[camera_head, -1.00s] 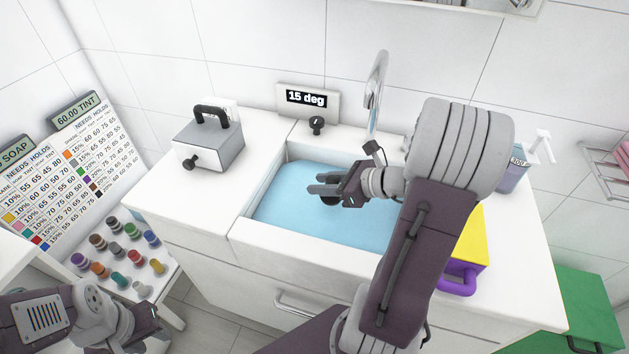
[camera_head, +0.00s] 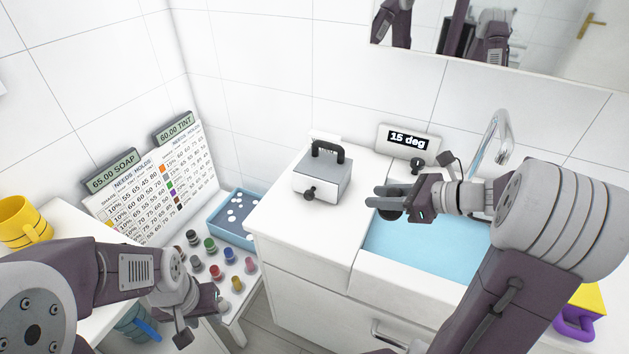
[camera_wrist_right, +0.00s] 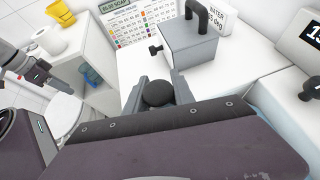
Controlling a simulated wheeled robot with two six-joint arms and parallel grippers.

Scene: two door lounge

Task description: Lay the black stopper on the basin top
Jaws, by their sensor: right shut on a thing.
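The black stopper (camera_head: 391,215) is between the fingers of my right gripper (camera_head: 385,199), which is shut on it. In the right wrist view the stopper (camera_wrist_right: 158,92) shows as a dark round knob between the two grey fingers. In the head view the gripper and stopper are over the left edge of the basin (camera_head: 420,245), which holds light blue water. The white basin top (camera_head: 285,228) lies to their left. How high the stopper is above it is hard to tell. My left gripper (camera_head: 198,318) is low at the left, and its jaws are unclear.
A grey and white box with a black handle (camera_head: 322,178) stands on the basin top, left of my right gripper. The "15 deg" display (camera_head: 407,140) and faucet (camera_head: 497,135) are behind the basin. Bare top lies in front of the box. Several small paint pots (camera_head: 215,271) stand lower left.

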